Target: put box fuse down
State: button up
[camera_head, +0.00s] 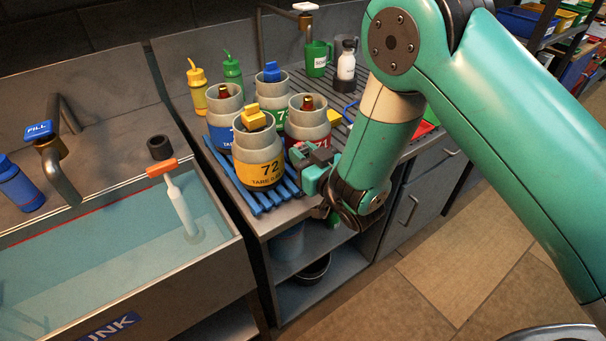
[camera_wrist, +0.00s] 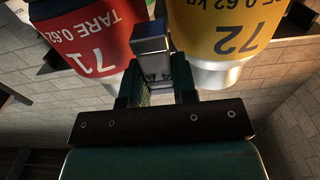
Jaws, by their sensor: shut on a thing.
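A small grey box-shaped piece, likely the box fuse (camera_wrist: 152,46), stands between the fingers of my gripper (camera_wrist: 155,84) in the wrist view. A dark marking shows on its near face. My gripper (camera_head: 316,180) is shut on it. In the head view the gripper is at the counter's front edge, beside the yellow-banded canister 72 (camera_head: 260,171) and in front of the red-banded canister 71 (camera_head: 309,128). The piece cannot be made out there. In the wrist view it is in front of the gap between red canister 71 (camera_wrist: 83,36) and yellow canister 72 (camera_wrist: 226,32).
The canisters stand on a blue slatted rack (camera_head: 259,203), with blue- and green-banded ones behind. A water-filled sink (camera_head: 120,240) is left. Squeeze bottles (camera_head: 197,88), a green mug (camera_head: 318,60) and a white bottle (camera_head: 346,66) stand behind. Below the counter is an open shelf (camera_head: 295,296).

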jog(key=shift+f, duration=2.15)
jog(key=shift+f, duration=0.25)
jog(key=o, duration=0.9)
jog(key=shift+r, duration=0.1)
jog(key=shift+o, duration=0.2)
jog(key=shift+r, duration=0.1)
